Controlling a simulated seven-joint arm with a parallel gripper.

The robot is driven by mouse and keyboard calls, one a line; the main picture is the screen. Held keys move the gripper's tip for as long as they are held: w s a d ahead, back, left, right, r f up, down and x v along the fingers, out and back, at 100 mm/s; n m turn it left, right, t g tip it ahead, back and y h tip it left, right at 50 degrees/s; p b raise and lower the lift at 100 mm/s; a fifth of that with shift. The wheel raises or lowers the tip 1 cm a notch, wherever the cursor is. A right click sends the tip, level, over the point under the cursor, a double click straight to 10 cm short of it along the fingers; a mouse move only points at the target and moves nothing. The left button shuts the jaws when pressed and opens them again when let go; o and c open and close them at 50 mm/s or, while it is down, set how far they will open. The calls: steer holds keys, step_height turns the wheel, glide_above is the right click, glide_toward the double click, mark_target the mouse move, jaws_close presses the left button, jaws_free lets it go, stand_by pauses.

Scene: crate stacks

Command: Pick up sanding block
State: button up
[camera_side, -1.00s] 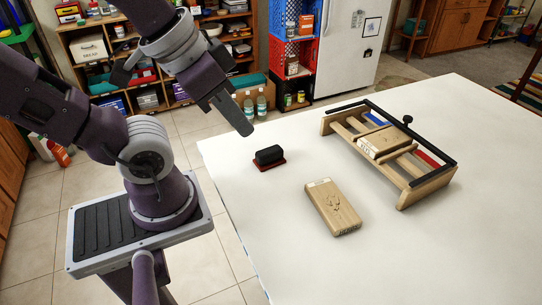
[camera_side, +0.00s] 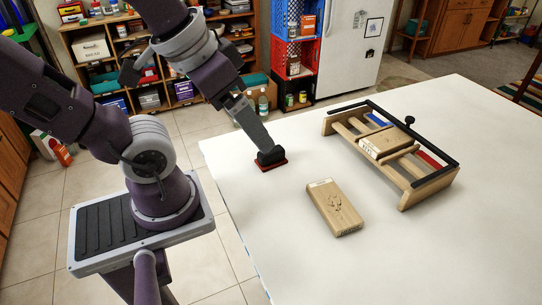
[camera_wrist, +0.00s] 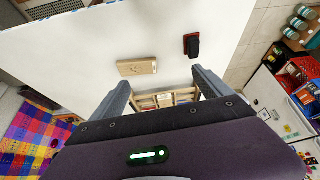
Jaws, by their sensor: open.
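The sanding block (camera_side: 273,153), with a black grip on a flat dark-red base, lies on the white table near its left edge. In the side view, the tip of my gripper (camera_side: 264,146) reaches down and overlaps the black grip; contact cannot be told there. In the wrist view, my gripper (camera_wrist: 160,77) has its two fingers spread wide with nothing held between them. There the sanding block (camera_wrist: 193,46) shows beyond the right fingertip, apart from both fingers.
A light wooden block (camera_side: 334,208) lies on the table to the right and front of the sanding block. A wooden rack (camera_side: 427,189) with black rails stands farther right, holding a wooden piece (camera_side: 384,143). The table (camera_side: 440,250) is clear in front.

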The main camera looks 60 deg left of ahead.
steer(key=w+a+f+n+g+y, duration=0.1)
steer(key=w+a+f+n+g, duration=0.3)
steer(key=n, duration=0.3)
steer(key=n+g, duration=0.1)
steer(key=n, duration=0.9)
glide_above(271, 152)
steer(key=shift+h, duration=0.4)
steer(key=f, duration=0.6)
steer(key=shift+s+d+f, duration=0.15)
steer(key=shift+s, duration=0.2)
steer(key=shift+n, duration=0.4)
steer(key=f, duration=0.5)
steer(key=w+a+f, duration=0.1)
steer(key=f, duration=0.2)
steer(key=c, duration=1.5)
step_height(271, 152, up, 10)
steer(key=shift+r, duration=0.1)
